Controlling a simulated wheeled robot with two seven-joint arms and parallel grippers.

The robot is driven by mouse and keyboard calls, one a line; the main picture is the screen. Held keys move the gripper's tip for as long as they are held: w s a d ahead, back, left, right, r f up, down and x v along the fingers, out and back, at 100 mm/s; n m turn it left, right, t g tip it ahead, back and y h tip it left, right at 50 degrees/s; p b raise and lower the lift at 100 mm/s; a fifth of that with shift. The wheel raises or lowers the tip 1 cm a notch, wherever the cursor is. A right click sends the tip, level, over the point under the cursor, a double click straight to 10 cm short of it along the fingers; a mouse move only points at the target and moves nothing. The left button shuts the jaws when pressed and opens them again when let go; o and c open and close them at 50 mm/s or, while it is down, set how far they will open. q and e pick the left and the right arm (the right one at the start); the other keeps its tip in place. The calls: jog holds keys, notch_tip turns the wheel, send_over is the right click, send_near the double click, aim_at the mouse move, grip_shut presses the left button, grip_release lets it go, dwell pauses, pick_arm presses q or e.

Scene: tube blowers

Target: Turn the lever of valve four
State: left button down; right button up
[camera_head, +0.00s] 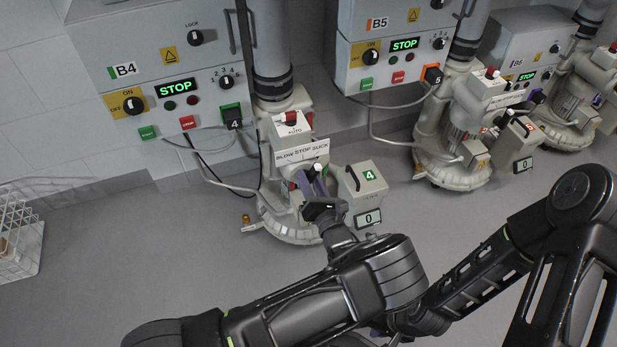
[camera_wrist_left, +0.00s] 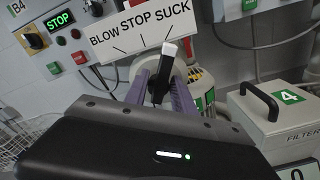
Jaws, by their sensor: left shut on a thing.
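The lever (camera_wrist_left: 168,62) of valve four has a black shaft and a white tip. It stands below a white plate (camera_wrist_left: 137,24) reading BLOW, STOP, SUCK. In the left wrist view its tip lines up with the right-hand mark, near SUCK. My left gripper (camera_wrist_left: 162,92) has purple fingers on either side of the lever and is shut on it. In the head view the left gripper (camera_head: 312,184) is at the blower beside the filter box (camera_head: 362,184) marked with a green 4. The lever's lower part is hidden. My right gripper is not in view.
Cabinet B4 (camera_head: 110,45) behind shows STOP in green. The filter box display (camera_head: 368,219) reads 0. Cabinet B5 (camera_head: 352,20) and other blowers (camera_head: 455,130) stand to the right. A white wire basket (camera_head: 22,235) is at the left.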

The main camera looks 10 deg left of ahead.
pick_arm(q)
jog(key=shift+d+f+m, duration=0.1)
jog(key=shift+f+m, duration=0.05)
jog(key=shift+m, duration=1.15)
jog(key=c, duration=1.4)
grip_release()
